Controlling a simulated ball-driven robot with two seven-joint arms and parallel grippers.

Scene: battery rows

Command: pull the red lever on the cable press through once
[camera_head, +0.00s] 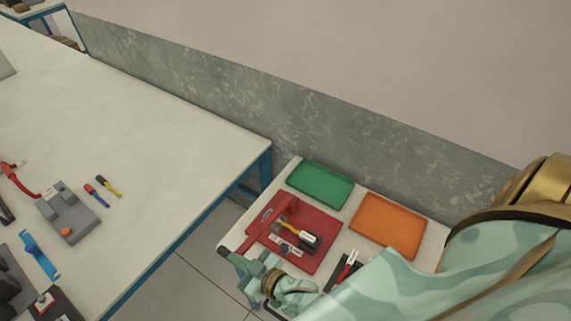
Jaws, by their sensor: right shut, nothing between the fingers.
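My right gripper (238,258), pale green, is at this lower end, just over the table's left edge. It is shut and empty; whether it touches the bar I cannot tell. A tool with a yellow handle and dark head (300,234) lies on the red panel. My left gripper is not in view.
A green tray (320,185) and an orange tray (388,226) stand behind and right of the red panel. A long bench (150,120) fills the left, with a grey device (70,213) and a blue bracket (40,256). A floor gap separates the tables.

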